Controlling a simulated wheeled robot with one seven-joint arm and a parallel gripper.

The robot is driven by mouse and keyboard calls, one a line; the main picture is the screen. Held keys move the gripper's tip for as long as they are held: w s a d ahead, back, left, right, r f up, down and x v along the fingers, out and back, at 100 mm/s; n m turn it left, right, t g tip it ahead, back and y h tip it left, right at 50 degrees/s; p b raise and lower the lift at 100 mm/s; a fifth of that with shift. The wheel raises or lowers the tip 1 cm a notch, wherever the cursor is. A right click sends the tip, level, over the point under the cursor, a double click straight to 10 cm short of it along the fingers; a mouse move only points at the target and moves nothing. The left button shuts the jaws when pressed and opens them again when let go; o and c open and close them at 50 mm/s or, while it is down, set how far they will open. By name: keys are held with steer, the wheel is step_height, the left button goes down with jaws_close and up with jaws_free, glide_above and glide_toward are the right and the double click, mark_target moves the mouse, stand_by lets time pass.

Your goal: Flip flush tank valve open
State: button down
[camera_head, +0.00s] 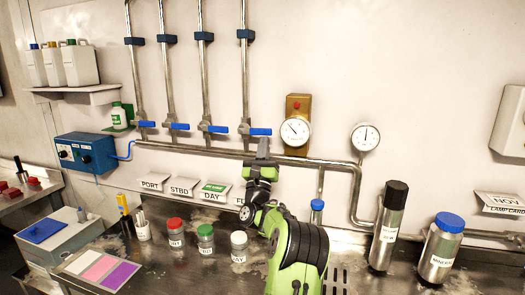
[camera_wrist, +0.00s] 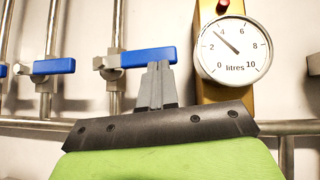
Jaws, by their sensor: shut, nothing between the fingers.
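The flush tank valve is the rightmost of several wall valves, above a label (camera_head: 242,197) that my arm partly hides. Its blue handle (camera_head: 260,132) lies level, pointing right across its upright pipe. In the wrist view the blue handle (camera_wrist: 137,58) also lies level. My gripper (camera_head: 263,146) is shut and empty just below the handle. In the wrist view the shut fingertips (camera_wrist: 159,68) overlap the handle's lower right part. I cannot tell whether they touch it.
The neighbouring valve's blue handle (camera_head: 217,129) is level at left. A round gauge (camera_head: 295,132) on a brass plate is close at right, and a horizontal pipe (camera_head: 200,149) runs below. Jars (camera_head: 205,240) and bottles (camera_head: 389,230) stand on the counter.

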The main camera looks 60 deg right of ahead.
steer(key=n+t, duration=0.1)
steer(key=r+n+t+y, duration=0.1)
steer(key=n+t, duration=0.1)
steer(key=n+t+y, duration=0.1)
steer(key=n, duration=0.1)
steer(key=shift+s+r+t+b, duration=0.3)
steer(key=shift+r+b, duration=0.05)
steer(key=shift+r, duration=0.05)
step_height(320, 180, up, 3)
steer(key=n+t+y, duration=0.2)
steer(key=n, duration=0.1)
steer(key=n+t+y+p, duration=0.1)
steer(key=n+t+y, duration=0.1)
steer(key=n, duration=0.2)
steer(key=shift+y+p, duration=0.3)
steer(key=shift+y, duration=0.1)
step_height(320, 180, up, 6)
steer(key=n+g+y+p, duration=0.1)
steer(key=n+y+p, duration=0.7)
steer(key=n+p, duration=0.35)
glide_above(266, 130)
steer(key=w+a, duration=0.2)
steer(key=w, duration=0.1)
steer(key=shift+w+a+r+m+p, duration=0.1)
steer(key=shift+w+a+m+p, duration=0.25)
steer(key=shift+p, duration=0.45)
steer(key=shift+w+d, duration=0.1)
steer(key=shift+w, duration=0.05)
